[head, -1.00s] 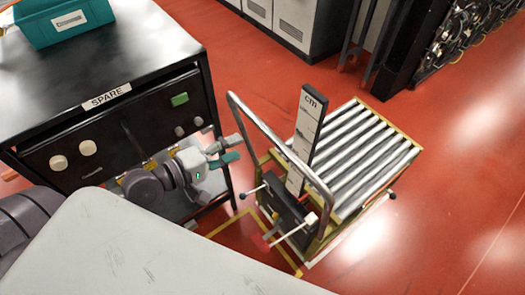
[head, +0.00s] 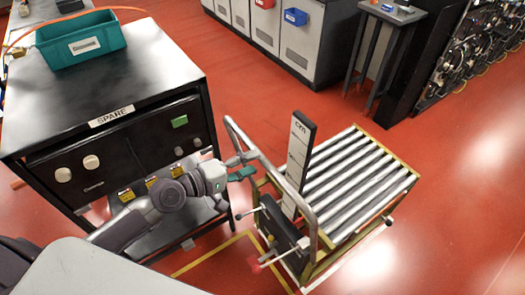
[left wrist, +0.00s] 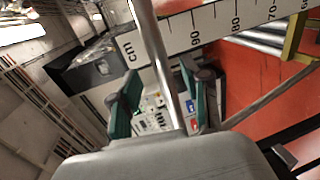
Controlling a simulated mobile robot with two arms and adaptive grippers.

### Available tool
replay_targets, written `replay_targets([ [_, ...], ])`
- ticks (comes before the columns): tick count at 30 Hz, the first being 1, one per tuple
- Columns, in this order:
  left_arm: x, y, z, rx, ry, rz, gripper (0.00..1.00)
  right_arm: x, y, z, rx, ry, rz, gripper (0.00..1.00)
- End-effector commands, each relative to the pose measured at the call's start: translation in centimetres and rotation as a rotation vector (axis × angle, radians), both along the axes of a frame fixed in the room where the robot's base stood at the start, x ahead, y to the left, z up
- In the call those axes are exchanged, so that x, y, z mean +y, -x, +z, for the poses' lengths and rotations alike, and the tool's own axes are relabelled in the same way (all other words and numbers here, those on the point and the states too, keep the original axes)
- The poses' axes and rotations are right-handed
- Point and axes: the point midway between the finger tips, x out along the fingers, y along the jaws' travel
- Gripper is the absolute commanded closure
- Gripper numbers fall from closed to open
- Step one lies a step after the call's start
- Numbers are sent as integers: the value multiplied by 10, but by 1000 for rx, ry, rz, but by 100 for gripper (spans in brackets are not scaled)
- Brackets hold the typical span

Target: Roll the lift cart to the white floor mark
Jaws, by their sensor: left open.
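The lift cart (head: 350,187) has a yellow frame, a roller top and an upright scale marked cm (head: 300,150). Its grey tubular handle (head: 285,185) rises on the near left side. My left gripper (head: 240,167) is at the left part of this handle, with teal fingertips. In the left wrist view, the handle bar (left wrist: 155,60) runs between the two spread fingertips (left wrist: 158,103); I cannot tell whether either touches it. My right gripper is not in view.
A black SPARE cabinet (head: 110,118) with a teal bin (head: 82,40) on top stands close left of my arm. Yellow tape (head: 215,255) marks the floor by the cart. Grey cabinets (head: 285,40) and a small stand (head: 392,15) are behind. Red floor at right is clear.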

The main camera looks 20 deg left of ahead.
Motion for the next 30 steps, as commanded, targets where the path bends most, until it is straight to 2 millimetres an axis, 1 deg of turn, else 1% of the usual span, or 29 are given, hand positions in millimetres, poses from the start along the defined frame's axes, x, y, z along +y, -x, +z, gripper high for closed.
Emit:
replay_targets([
  [1, -6, -9, 2, -1, 4, 3, 53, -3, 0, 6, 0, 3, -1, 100],
  [3, -13, -17, -1, -1, 2, 0, 53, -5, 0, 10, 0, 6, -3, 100],
  [6, -20, -27, -5, 0, 2, 1, 53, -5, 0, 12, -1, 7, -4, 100],
  [9, -25, -32, -8, 0, 0, 0, 53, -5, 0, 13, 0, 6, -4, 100],
  [14, -27, -35, -10, 1, -2, 0, 53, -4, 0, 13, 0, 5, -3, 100],
  [20, -27, -35, -10, 1, -2, 0, 53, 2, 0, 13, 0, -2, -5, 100],
  [24, -27, -35, -10, 2, -1, 0, 76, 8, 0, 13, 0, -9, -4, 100],
  [28, -27, -35, -10, 2, -1, 0, 98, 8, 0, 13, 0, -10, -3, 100],
  [29, -27, -35, -10, 2, -1, 0, 100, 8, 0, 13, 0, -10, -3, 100],
  [30, -27, -35, -10, 2, -1, 0, 100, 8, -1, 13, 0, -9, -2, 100],
])
